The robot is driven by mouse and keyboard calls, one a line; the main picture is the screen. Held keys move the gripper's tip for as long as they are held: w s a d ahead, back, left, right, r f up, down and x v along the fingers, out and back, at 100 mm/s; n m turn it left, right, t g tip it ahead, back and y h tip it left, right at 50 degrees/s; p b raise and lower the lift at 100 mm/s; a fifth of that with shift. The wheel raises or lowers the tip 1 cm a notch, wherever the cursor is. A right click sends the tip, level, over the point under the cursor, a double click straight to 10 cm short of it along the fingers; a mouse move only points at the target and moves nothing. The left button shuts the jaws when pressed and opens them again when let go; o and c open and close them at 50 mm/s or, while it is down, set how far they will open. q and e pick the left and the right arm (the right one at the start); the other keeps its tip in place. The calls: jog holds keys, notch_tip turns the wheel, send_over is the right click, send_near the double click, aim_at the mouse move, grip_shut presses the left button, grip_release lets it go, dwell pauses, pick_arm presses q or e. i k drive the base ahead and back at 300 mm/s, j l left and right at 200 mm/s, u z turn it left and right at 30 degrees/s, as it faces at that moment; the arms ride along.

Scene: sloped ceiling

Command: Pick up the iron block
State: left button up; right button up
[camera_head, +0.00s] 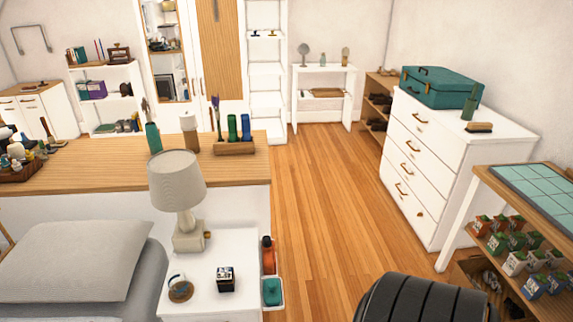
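A small dark block (226,279) with white markings on its side sits upright on the white nightstand (215,301). It is the only single block-like thing on that top, but I cannot tell from its look that it is iron. Nothing covers it. Neither of my grippers is in view.
A lamp (178,185) and a cup (177,283) on a round coaster share the nightstand. The bed pillow (78,262) lies to the left. A black ribbed rounded form (425,299) fills the bottom right.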

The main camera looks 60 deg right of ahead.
aim_at(224, 279)
jog(key=l+z, duration=0.2)
jog(key=z, duration=0.95)
jog(key=u, duration=2.35)
jog(key=l+u, duration=0.1)
jog(key=u, duration=0.45)
jog(key=k+l, duration=0.25)
jog(key=l, duration=0.15)
jog(key=k+l+z, duration=0.1)
jog(key=k+l, duration=0.15)
jog(key=l, duration=0.15)
jog(key=k+l, duration=0.25)
jog(key=l, duration=0.15)
jog(key=k+l+z, duration=0.1)
jog(key=k+l, duration=0.15)
jog(key=l, duration=0.15)
jog(key=k+l, duration=0.25)
jog(key=l, duration=0.2)
jog(key=k+l+z, duration=0.1)
jog(key=l, duration=0.3)
jog(key=k+l, duration=0.35)
jog(key=k+l+z, duration=0.1)
jog(key=l, duration=0.45)
jog(key=k, duration=0.1)
